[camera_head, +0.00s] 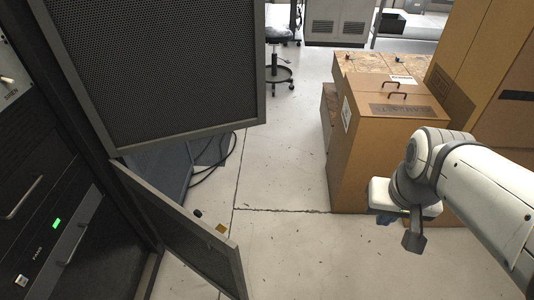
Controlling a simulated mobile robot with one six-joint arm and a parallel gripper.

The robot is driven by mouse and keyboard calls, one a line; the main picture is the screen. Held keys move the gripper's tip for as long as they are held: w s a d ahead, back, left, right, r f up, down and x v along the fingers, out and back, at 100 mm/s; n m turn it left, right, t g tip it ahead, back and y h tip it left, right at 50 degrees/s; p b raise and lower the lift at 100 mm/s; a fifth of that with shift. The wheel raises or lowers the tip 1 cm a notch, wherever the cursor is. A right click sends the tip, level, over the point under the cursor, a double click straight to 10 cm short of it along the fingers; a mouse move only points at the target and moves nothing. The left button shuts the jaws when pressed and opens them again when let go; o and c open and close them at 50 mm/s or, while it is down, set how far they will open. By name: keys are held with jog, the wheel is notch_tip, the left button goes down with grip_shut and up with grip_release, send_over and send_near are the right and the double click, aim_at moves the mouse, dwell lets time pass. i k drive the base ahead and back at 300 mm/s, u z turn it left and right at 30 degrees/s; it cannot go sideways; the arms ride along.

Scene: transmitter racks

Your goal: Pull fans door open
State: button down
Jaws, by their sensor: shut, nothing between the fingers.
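A dark rack front stands at the left. Its lower black panel carries small lettering that seems to read FANS (38,254), a lit green indicator (56,224) and a bar handle (76,246). A framed mesh door (150,65) stands swung out from the rack above. A lower framed door (185,235) also stands out from the rack at an angle, its bottom cut off by the picture edge. Which door is the fans door is not certain. My gripper (413,242) is at the right, shut and empty, well apart from the rack and both doors.
Brown cabinets (385,150) stand close behind my gripper at the right. The pale floor (285,180) between them and the doors is clear. Dark cables (215,165) lie behind the lower door. A stool (280,75) stands farther back.

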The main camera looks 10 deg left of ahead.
aim_at(181, 233)
jog(key=z, duration=1.15)
jog(key=i, duration=0.25)
jog(key=u, duration=2.2)
